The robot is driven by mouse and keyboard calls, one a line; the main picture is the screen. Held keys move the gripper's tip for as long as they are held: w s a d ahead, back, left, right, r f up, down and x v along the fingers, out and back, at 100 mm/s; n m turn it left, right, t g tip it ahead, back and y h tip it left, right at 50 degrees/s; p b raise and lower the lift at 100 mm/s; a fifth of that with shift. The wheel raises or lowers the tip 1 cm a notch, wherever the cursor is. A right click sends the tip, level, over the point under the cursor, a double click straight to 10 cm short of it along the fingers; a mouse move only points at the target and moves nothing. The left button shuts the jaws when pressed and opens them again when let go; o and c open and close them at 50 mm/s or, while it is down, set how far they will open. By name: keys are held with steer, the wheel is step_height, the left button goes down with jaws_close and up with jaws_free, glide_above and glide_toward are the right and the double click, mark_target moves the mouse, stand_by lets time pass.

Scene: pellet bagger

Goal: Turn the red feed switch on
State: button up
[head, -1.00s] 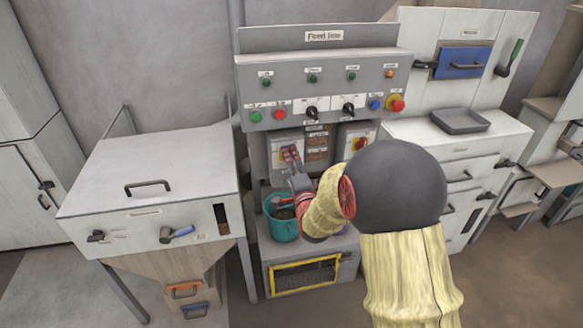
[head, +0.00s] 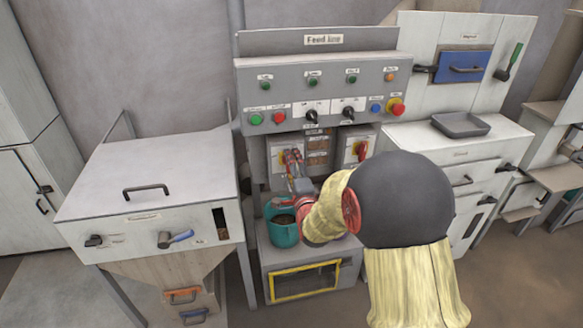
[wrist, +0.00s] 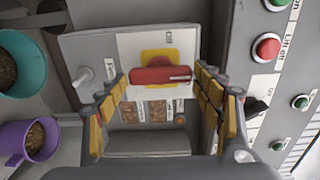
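A red switch handle (wrist: 160,75) sits on a yellow plate on a pale switch box, and lies crosswise in the wrist view. My gripper (wrist: 158,88) is open, with its yellow-padded fingers on either side of the handle's ends. I cannot tell whether either finger touches it. In the head view my gripper (head: 294,162) is in front of the left switch box (head: 273,150) under the control panel and hides most of its handle. A similar red switch (head: 361,150) on a yellow plate is on the box to the right, clear of my gripper.
The control panel (head: 330,72) with buttons and black knobs overhangs the boxes. A teal bucket (head: 283,234) of pellets stands below my gripper, and a purple cup (wrist: 42,155) of pellets is beside it. A white hopper cabinet (head: 150,175) stands left.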

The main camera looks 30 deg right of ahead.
steer(key=o, duration=0.3)
steer(key=shift+s, duration=0.1)
steer(key=v, duration=1.2)
stand_by(0.5)
